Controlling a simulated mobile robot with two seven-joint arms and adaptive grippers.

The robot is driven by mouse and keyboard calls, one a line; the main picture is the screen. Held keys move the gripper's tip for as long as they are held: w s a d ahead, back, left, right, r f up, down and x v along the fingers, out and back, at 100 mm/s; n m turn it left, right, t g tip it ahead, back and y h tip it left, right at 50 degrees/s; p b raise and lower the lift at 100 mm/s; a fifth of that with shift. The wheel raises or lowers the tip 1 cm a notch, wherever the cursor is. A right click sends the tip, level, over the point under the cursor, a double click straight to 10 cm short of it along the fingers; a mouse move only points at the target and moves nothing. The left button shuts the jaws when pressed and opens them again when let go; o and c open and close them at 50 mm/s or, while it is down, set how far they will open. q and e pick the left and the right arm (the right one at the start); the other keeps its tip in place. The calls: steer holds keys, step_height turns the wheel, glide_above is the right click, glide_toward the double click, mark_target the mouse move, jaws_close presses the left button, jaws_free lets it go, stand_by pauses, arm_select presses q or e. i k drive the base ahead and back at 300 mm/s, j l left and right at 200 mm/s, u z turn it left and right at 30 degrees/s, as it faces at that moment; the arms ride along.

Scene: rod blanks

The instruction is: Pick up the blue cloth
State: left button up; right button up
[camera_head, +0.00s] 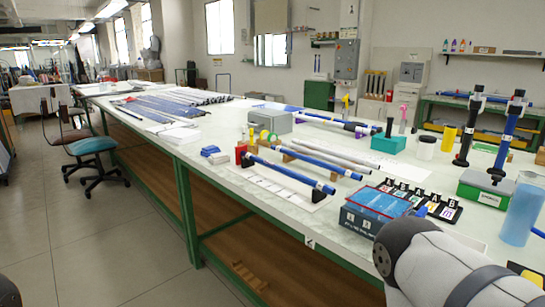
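A small blue folded item (210,151), which looks like the blue cloth, lies on the long white-topped table (180,139) near its left edge. A paler piece lies beside it; whether the two are one item is too small to tell. It sits left of a red block and a blue rod. Neither gripper is in view. A thick grey and white link of my arm fills the lower right corner, and a dark part shows at the lower left edge.
Near the item are a red block (241,152), a blue rod (289,172) on a white board and a grey box (273,121). A blue-lidded box (375,210) stands at the front right. A blue chair (91,145) stands left of the table; the floor in front is clear.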

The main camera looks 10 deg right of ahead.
mark_target(206, 152)
steer(key=z, duration=2.3)
steer(key=u, duration=2.3)
steer(key=i+j, duration=0.35)
steer(key=i+j+u, duration=0.15)
steer(key=i+j, duration=0.15)
steer(key=i, duration=0.25)
